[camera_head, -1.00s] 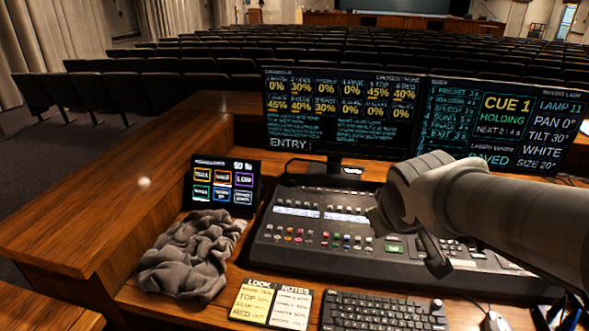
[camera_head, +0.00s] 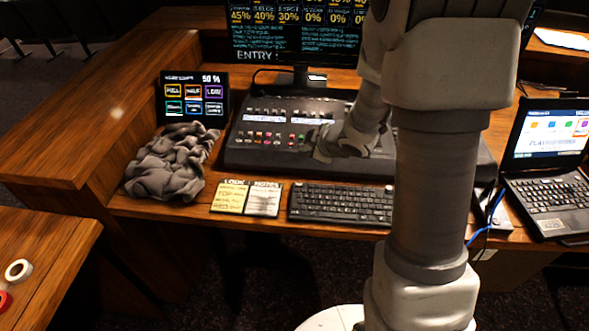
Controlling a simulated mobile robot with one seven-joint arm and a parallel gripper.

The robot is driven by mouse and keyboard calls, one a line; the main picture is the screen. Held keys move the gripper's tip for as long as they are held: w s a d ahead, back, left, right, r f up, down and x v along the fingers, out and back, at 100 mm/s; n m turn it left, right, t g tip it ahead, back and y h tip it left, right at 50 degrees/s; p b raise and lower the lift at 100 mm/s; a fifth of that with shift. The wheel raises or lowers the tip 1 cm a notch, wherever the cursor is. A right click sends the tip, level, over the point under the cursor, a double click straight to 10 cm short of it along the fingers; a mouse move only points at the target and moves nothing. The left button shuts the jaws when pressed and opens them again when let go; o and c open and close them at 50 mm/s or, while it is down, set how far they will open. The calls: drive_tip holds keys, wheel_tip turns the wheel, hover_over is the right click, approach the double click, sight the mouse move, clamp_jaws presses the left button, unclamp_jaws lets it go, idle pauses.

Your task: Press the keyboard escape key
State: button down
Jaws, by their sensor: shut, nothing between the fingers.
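The black keyboard (camera_head: 335,204) lies on the desk in front of the lighting console, with its left half and middle in clear view. Its right end meets my arm's column in the picture. The escape key is at its upper left corner, too small to read. My gripper (camera_head: 319,153) shows above the front part of the console, up and to the right of the keyboard's left end in the picture. It is shut and empty, and appears apart from the keyboard. My arm hides part of the console.
The lighting console (camera_head: 262,150) stands behind the keyboard. Cue notes (camera_head: 247,198) and a crumpled grey cloth (camera_head: 172,165) lie to the left, near a small touchscreen (camera_head: 194,98). A monitor (camera_head: 295,40) stands behind. A laptop (camera_head: 550,170) is at the right.

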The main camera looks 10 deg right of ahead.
sight(302, 187)
drive_tip(key=shift+s+a+f+n+y, duration=0.2)
drive_tip(key=shift+a+f+n+y, duration=0.15)
drive_tip(key=shift+f, duration=0.1)
drive_tip(key=shift+f, duration=0.1)
wheel_tip(302, 187, down, 9)
drive_tip(key=b, duration=0.8)
drive_tip(key=shift+r, duration=0.2)
idle(1.5)
drive_tip(key=shift+f+b, duration=0.45)
drive_tip(key=shift+b, duration=0.05)
drive_tip(key=shift+f, duration=0.3)
idle(0.4)
drive_tip(key=shift+r, duration=0.1)
drive_tip(key=shift+r+p, duration=0.5)
drive_tip(key=shift+r, duration=0.15)
